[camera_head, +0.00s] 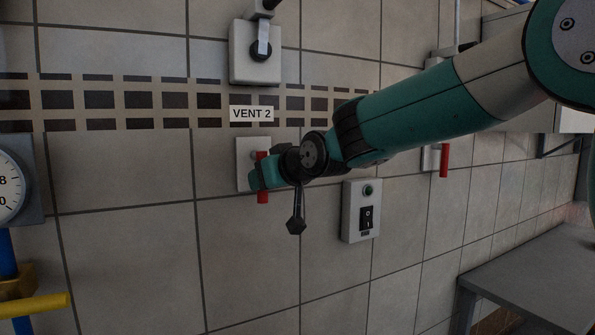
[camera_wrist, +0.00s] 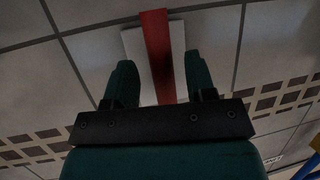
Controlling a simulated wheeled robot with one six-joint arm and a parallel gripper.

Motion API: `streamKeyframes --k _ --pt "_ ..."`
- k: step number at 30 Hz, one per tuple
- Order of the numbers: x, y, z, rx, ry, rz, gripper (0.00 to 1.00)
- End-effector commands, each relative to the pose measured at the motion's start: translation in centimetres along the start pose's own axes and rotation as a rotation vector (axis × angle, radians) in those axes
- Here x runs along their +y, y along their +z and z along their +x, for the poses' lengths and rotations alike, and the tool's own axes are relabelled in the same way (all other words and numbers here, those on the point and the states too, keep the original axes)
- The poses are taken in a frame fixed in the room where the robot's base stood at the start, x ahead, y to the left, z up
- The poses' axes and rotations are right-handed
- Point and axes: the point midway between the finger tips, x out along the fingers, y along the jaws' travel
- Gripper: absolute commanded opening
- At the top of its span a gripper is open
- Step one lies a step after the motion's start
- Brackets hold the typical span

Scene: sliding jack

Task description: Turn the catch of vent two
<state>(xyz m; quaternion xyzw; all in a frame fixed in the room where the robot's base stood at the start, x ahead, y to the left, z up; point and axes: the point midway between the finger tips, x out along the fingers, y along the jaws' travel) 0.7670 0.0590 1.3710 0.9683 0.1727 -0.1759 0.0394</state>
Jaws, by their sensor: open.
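A red bar-shaped handle (camera_head: 262,194), apparently the catch, stands upright on a pale wall plate (camera_head: 243,160) just below the "VENT 2" label (camera_head: 252,113). My gripper (camera_head: 267,177) is at this handle and hides its middle and part of the plate. In the wrist view, the red handle (camera_wrist: 155,30) runs between the two green fingers of my gripper (camera_wrist: 158,65), with the plate (camera_wrist: 133,42) behind it. The fingers are open, with gaps on both sides of the handle. No grip on it shows.
Above the label is a box with a grey lever (camera_head: 262,45). A switch box (camera_head: 362,210) sits to the lower right. Another red handle (camera_head: 444,161) is farther right. A gauge (camera_head: 12,187) and yellow handle (camera_head: 35,307) are at left. A grey table (camera_head: 535,265) stands lower right.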

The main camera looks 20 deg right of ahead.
Motion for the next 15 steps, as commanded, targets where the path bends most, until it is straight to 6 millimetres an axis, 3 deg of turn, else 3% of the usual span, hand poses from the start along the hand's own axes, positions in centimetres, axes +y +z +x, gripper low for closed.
streamKeyframes --k 9,15 --pt "0.1 0.3 -8.1 0.006 0.002 0.000 0.51" --pt "0.1 0.3 -12.4 0.004 0.003 -0.001 0.51"
